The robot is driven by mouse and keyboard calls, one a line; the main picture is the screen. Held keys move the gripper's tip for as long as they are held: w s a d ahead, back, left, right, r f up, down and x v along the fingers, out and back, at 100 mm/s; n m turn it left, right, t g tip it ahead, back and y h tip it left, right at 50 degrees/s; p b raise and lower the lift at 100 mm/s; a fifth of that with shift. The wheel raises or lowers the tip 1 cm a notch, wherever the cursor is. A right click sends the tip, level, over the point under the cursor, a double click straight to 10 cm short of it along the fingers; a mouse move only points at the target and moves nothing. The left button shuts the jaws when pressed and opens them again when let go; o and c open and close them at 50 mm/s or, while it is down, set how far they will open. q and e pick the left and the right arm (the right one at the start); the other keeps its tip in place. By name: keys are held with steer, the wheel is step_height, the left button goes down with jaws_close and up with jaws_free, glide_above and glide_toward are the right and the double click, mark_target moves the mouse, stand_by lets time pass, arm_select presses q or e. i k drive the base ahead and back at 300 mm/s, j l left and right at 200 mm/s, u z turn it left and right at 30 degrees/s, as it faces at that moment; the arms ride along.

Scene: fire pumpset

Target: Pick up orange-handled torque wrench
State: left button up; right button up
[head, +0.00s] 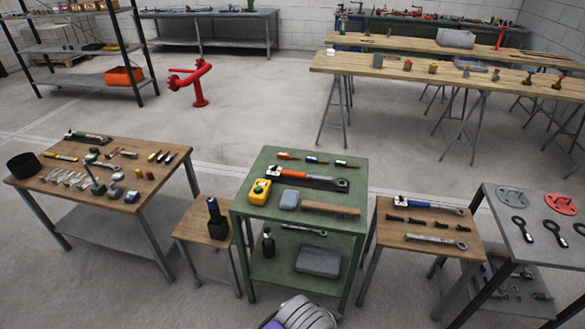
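The orange-handled torque wrench (310,179) lies on the top of the green cart (240,203). Its orange handle points left and its dark ring-like head points right. It lies just behind a yellow device, a grey block and a brush, and nothing covers most of it. Neither of my grippers shows in the head view, so I cannot see their state.
Near the wrench are the yellow device (260,191), grey block (289,200), brush (330,209) and several screwdrivers (312,160). Wooden tables stand left (120,200) and right (440,256); the right one holds a blue-handled wrench (425,204). Open floor (270,110) lies behind.

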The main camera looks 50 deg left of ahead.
mark_target(277, 174)
steer(key=i+j, duration=0.1)
steer(key=j, duration=0.55)
steer(key=i+j, duration=0.1)
steer(key=j, duration=0.55)
steer(key=i+j, duration=0.15)
steer(key=j, duration=0.5)
steer(key=i+j+z, duration=0.1)
steer(key=j, duration=0.55)
